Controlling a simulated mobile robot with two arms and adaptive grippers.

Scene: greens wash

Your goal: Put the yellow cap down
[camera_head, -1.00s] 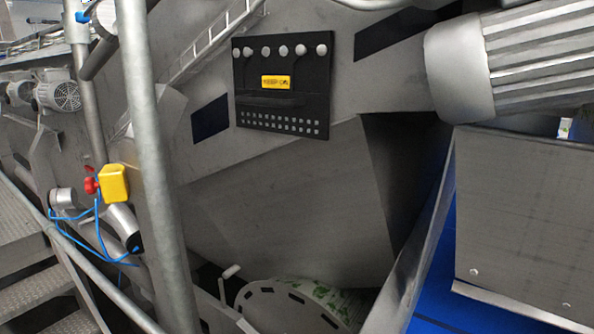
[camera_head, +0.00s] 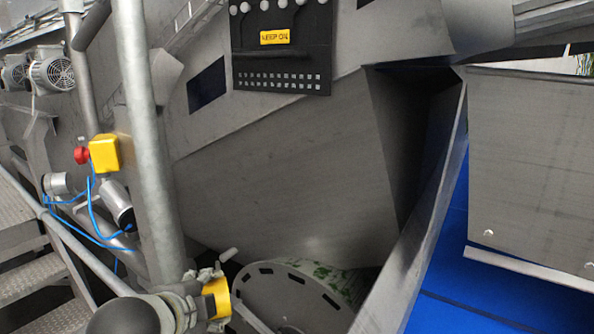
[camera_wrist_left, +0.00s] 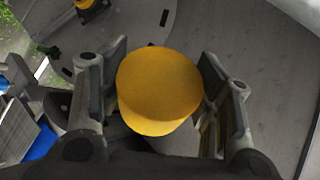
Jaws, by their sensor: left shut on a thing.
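The yellow cap (camera_wrist_left: 160,88) is a round piece held between the fingers of my left gripper (camera_wrist_left: 162,95) in the left wrist view. In the head view the cap (camera_head: 217,298) shows at the bottom, left of the drum, with my left gripper (camera_head: 200,300) shut on it. The grey round drum (camera_head: 285,300) with dark slots around its face is just right of the cap; I cannot tell whether they touch. My right gripper is not in view.
A yellow box (camera_head: 104,153) with a red knob (camera_head: 82,155) hangs left of a vertical steel pole (camera_head: 142,140). A black panel (camera_head: 281,50) is above. A grey bin (camera_head: 530,170) stands right over blue floor (camera_head: 440,290). Steps (camera_head: 35,285) are at the lower left.

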